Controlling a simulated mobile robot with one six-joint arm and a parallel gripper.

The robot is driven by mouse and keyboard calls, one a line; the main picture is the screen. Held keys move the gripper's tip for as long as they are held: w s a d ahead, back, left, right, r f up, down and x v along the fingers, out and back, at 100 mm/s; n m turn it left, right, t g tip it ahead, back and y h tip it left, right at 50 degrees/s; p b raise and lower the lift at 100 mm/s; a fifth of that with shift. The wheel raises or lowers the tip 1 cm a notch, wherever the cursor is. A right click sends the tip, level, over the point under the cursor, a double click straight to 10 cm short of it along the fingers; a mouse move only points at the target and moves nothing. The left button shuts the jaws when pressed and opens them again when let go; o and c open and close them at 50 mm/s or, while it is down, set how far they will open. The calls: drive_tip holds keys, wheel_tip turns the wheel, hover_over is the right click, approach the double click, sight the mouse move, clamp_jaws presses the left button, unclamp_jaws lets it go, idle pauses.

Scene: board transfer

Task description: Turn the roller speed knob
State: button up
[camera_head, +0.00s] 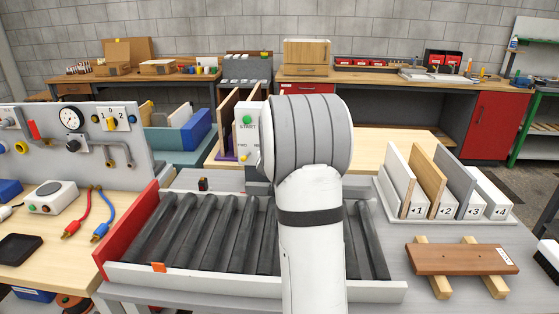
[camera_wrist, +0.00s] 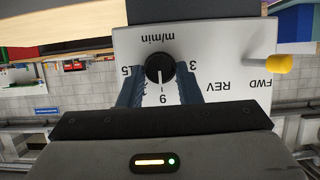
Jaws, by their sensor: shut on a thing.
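The roller speed knob (camera_wrist: 160,68) is a round black knob with a white pointer line on a white panel marked "m/min". The wrist view shows the panel upside down. The pointer line points at the middle numeral, between the marks 3 and 15. My gripper (camera_wrist: 161,80) has a dark blue finger on each side of the knob and is shut on it. In the head view my arm covers the gripper and the knob. Only the left strip of the white control box (camera_head: 246,134), with a green START button (camera_head: 247,119), shows there.
A yellow-tipped FWD/REV lever (camera_wrist: 280,64) sticks out beside the knob. The roller conveyor (camera_head: 215,236) lies below, with a red end wall (camera_head: 130,228). Numbered board slots (camera_head: 446,210) and a brown board on two strips (camera_head: 462,259) are at the right.

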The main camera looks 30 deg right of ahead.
drive_tip(key=shift+f, duration=0.1)
drive_tip(key=o, duration=1)
drive_tip(key=shift+c, duration=0.2)
drive_tip(key=v, duration=0.8)
